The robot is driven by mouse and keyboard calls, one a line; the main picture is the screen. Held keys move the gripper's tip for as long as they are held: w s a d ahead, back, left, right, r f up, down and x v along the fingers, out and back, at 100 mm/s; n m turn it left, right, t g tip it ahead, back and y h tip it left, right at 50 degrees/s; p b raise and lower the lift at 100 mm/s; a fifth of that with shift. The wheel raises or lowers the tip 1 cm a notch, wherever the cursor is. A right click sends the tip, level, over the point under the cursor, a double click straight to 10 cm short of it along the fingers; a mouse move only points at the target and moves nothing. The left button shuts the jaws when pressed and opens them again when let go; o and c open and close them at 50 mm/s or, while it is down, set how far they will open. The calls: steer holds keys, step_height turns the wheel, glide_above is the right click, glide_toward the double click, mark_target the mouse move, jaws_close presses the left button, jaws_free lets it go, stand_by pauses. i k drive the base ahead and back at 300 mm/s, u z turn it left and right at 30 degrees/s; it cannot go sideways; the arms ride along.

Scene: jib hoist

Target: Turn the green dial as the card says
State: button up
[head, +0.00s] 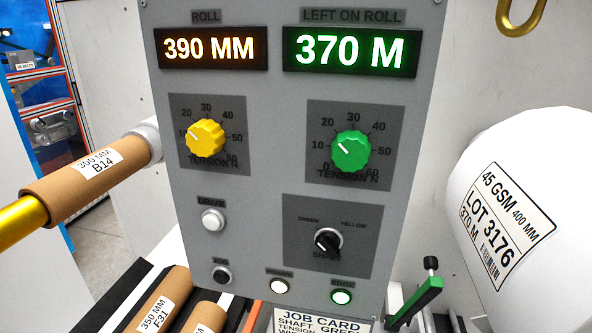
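The green dial (350,149) sits on the right of a grey control panel (262,183). Its white mark points left, at or near 10 on a scale marked TENSION N. The job card (311,320) is at the bottom edge of the view. Its heading and a SHAFT line that seems to read GREEN show; the tension line is cut off, so its value cannot be read. My gripper does not show in this view.
A yellow dial (204,139) sits left of the green one, near 10. Below are a black shaft selector (328,241) and a white drive button (213,220). A cardboard core (85,168) juts in at left, a white roll (530,210) at right, a green-handled lever (415,300) lower right.

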mark_target(350, 149)
steer(key=z, duration=0.65)
steer(key=k, duration=1.1)
steer(key=u, duration=0.7)
steer(key=i, duration=1)
